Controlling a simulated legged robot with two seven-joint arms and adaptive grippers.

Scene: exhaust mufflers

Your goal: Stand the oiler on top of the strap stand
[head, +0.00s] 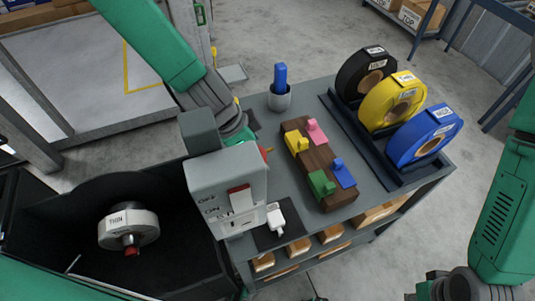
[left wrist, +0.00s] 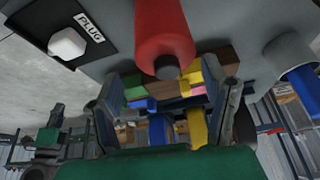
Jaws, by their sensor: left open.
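A red cylinder with a dark grey tip, which looks like the oiler (left wrist: 164,28), shows large at the top of the left wrist view. In the head view only a small red end (head: 265,150) shows behind the pale box. My left gripper (left wrist: 168,78) is open, its fingers on either side of the red cylinder's tip, with no clear grip on it. In the head view it is mostly hidden behind the box. The strap stand seems to be the dark rack (head: 352,140), holding black, yellow and blue labelled rolls.
The pale box (head: 228,190) with a red switch stands at the table's front left. A white plug (head: 275,218) lies on a dark mat. A wooden block (head: 318,168) with coloured pieces fills the middle. A grey cup (head: 279,100) holds a blue item. A black bin (head: 70,215) is at left.

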